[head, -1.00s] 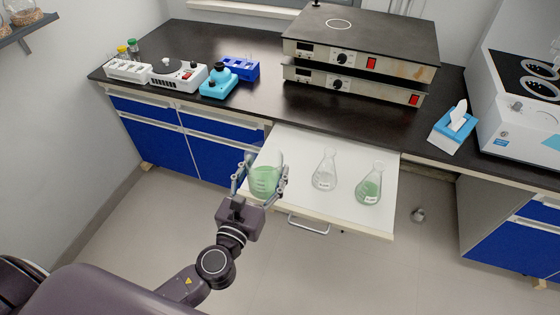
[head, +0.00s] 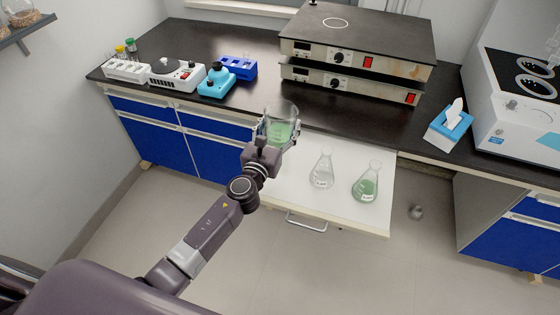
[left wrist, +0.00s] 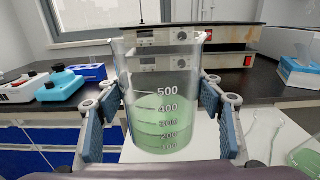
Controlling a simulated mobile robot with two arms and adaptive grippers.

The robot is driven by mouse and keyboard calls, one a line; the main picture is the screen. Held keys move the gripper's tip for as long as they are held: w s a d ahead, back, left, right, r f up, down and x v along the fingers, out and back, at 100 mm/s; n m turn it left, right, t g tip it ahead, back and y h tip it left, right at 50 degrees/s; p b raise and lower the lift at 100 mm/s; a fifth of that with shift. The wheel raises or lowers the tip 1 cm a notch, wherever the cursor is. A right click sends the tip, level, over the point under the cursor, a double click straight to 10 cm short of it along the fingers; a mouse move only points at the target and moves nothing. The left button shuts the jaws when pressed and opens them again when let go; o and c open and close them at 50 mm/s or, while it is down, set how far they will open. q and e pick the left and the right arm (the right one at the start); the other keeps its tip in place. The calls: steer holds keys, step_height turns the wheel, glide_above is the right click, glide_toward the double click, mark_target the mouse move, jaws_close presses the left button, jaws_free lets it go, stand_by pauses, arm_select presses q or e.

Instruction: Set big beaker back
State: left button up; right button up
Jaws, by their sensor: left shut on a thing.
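The big beaker (head: 281,130) is clear glass holding green liquid, and it stays upright. My left gripper (head: 278,138) is shut on it and holds it over the back left of the open drawer, near the counter's front edge. In the left wrist view the beaker (left wrist: 162,95) shows its graduation marks, with the two finger pads of the gripper (left wrist: 160,120) on either side. Its base is hidden by my gripper in the head view. My right gripper is not in view.
In the white drawer (head: 352,218) stand a clear flask (head: 322,172) and a flask with green liquid (head: 367,184).

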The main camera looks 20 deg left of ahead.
arm_select(q)
step_height(320, 180, down, 7)
steer(key=b, duration=0.4)
steer(key=shift+b, duration=0.4)
step_height(320, 180, down, 6)
steer(key=b, duration=0.5)
steer(key=shift+r, duration=0.25)
steer(key=o, duration=1.2)
steer(key=shift+f, duration=0.2)
steer(key=shift+c, duration=0.2)
steer(key=o, duration=0.5)
steer(key=shift+r, duration=0.1)
steer(key=shift+c, duration=0.2)
